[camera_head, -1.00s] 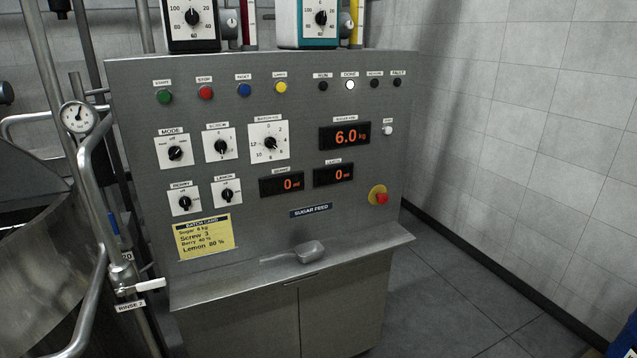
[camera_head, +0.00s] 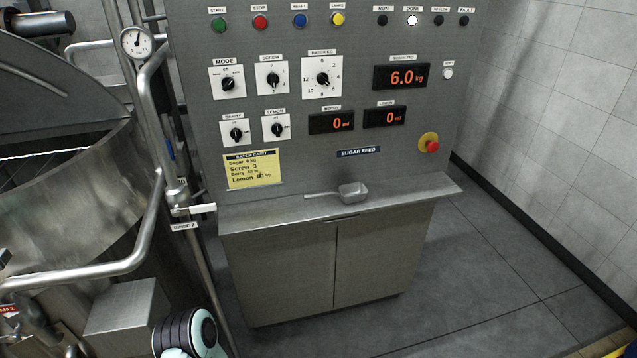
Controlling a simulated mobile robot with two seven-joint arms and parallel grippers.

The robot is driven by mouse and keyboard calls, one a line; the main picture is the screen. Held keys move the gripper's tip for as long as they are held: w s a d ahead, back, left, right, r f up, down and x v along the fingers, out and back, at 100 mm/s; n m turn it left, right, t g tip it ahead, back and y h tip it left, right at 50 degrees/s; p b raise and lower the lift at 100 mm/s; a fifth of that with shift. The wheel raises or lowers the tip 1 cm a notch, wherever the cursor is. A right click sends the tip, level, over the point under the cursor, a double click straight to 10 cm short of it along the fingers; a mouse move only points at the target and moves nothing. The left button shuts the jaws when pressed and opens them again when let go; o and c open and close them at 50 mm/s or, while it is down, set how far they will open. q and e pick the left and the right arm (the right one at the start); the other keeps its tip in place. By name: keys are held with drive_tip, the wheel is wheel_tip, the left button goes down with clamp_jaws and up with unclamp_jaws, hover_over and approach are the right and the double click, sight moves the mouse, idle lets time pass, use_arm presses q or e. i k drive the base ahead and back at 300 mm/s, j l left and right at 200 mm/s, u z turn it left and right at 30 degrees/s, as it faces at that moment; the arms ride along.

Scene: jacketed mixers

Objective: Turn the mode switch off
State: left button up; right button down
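The mode switch (camera_head: 227,85) is a black rotary knob on a white square plate, under a "MODE" label at the upper left of the grey control panel. "Off" is printed at the top of its plate. The knob looks turned away from straight up, but its exact setting is too small to read. Neither of my grippers is in view. A dark ringed, pale teal part at the bottom left, likely a link of my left arm, is low and well apart from the switch.
Screw (camera_head: 272,78) and batch (camera_head: 322,79) dials sit right of the switch; berry (camera_head: 236,134) and lemon (camera_head: 277,128) knobs sit below. A metal scoop (camera_head: 352,193) lies on the ledge. Pipes and a steel vessel (camera_head: 90,200) crowd the left. Floor at the right is clear.

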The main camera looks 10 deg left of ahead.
sight(228, 82)
drive_tip(key=u, duration=0.95)
